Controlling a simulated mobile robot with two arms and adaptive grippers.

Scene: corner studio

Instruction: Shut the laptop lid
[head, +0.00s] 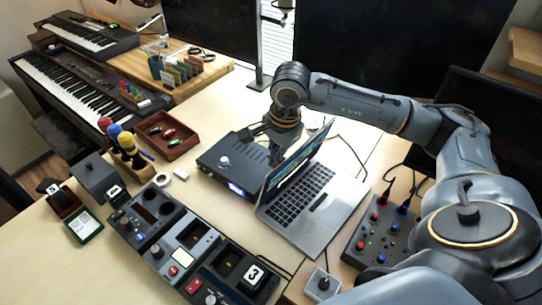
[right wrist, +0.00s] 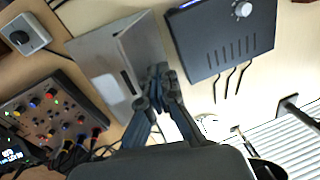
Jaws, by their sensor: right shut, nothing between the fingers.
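The silver laptop (head: 316,205) stands open on the desk, with its keyboard facing up. Its lid (head: 297,160) is raised steeply, and a lit strip of the screen shows. My right gripper (head: 273,152) is shut and empty behind the lid, on the side towards the black box. In the right wrist view the shut fingertips (right wrist: 158,76) are close beside the lid (right wrist: 143,52); I cannot tell if they touch it. The lid partly hides the fingertips in the head view. My left gripper is not in view.
A black box with a knob (head: 232,162) stands close left of the lid. A control panel with knobs and cables (head: 381,232) is right of the laptop. A modular console (head: 185,250) lies in front. A monitor (head: 350,50) stands behind.

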